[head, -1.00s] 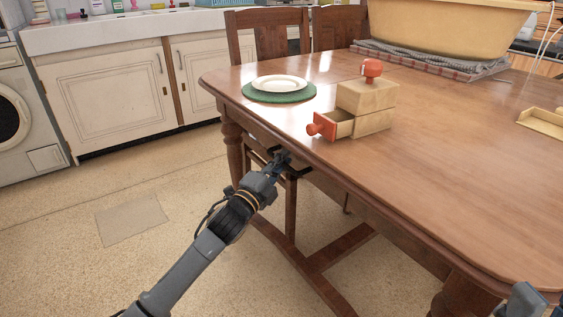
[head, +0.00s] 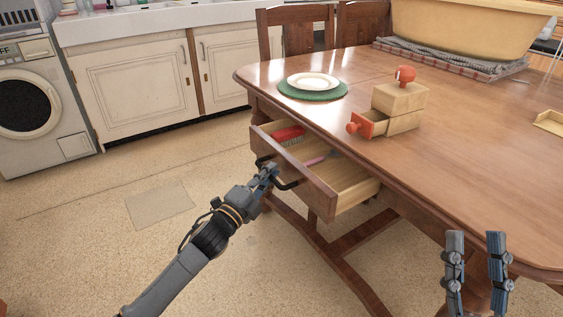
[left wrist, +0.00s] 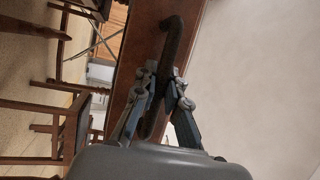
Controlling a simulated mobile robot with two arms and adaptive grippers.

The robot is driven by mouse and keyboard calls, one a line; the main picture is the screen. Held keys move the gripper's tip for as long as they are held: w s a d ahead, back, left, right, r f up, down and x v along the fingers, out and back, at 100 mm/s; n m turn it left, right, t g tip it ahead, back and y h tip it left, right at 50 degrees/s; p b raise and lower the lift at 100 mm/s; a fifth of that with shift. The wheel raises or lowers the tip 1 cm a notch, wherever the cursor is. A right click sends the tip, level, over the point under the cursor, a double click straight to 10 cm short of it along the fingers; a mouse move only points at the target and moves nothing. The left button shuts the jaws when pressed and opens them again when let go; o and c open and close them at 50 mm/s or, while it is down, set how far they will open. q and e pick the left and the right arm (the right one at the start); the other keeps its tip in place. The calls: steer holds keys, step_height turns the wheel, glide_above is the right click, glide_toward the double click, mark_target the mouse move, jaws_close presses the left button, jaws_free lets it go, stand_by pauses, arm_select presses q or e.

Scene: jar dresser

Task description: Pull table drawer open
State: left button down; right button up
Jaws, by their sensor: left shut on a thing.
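The table drawer (head: 352,183) stands pulled out from under the wooden table (head: 460,170), its inside showing. A red object (head: 288,134) and a pinkish item (head: 318,159) lie in it. My left gripper (head: 268,172) is shut on the dark drawer handle (head: 286,184) at the drawer front. In the left wrist view the fingers (left wrist: 158,90) close around the dark handle (left wrist: 172,45), on the brown drawer front (left wrist: 140,50). My right gripper (head: 474,240) is at the lower right, fingers apart and empty, in front of the table edge.
On the table are a white plate (head: 313,80) on a green mat (head: 312,93), a small wooden box (head: 400,100) with its red-knobbed drawer open, and a yellow tub (head: 470,30). Chairs stand behind. The floor left of the drawer is clear.

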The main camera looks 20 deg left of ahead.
arm_select(q)
steer(key=s+a+p, duration=0.3)
steer(key=s+a, duration=0.4)
steer(key=s, duration=0.3)
steer(key=shift+a+f, duration=0.15)
steer(key=shift+a, duration=0.15)
arm_select(e)
steer(key=w+d+f+g+h, duration=0.1)
steer(key=w+f+g+h, duration=0.2)
steer(key=f+g, duration=0.7)
step_height(320, 180, down, 6)
steer(key=shift+w+r, duration=0.25)
steer(key=shift+w, duration=0.25)
arm_select(q)
steer(key=c, duration=1.8)
jaws_free()
steer(key=o, duration=0.4)
steer(key=shift+s+a, duration=0.15)
steer(key=shift+a, duration=0.1)
steer(key=shift+o, duration=0.2)
arm_select(e)
steer(key=shift+s+a+r, duration=0.1)
arm_select(q)
steer(key=shift+d, duration=0.1)
steer(key=v, duration=1.2)
